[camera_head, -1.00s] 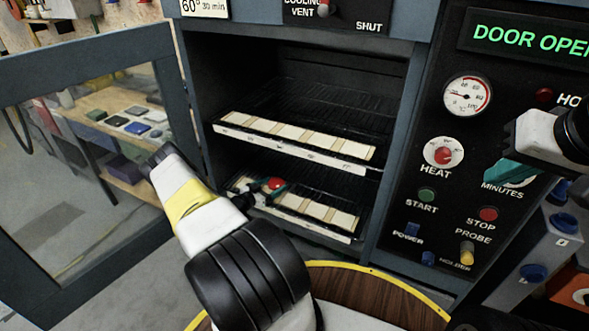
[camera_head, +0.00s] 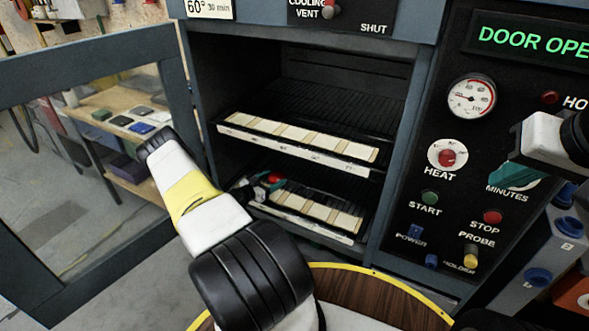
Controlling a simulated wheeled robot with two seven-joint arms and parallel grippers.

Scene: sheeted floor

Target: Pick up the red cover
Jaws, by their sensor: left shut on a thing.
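The small red cover (camera_head: 273,177) is in the lower part of the open oven, above the left end of the lower tray (camera_head: 328,226). My left gripper (camera_head: 268,182) reaches in from the left and is shut on the red cover. Its dark jaws hide part of the cover, and whether the cover still touches the tray cannot be told.
An upper tray (camera_head: 250,143) of pale cells sits on the rack above. The oven door (camera_head: 75,62) stands open at the left. The control panel (camera_head: 440,120) flanks the opening at right. A round wooden top with yellow rim (camera_head: 376,273) is in front.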

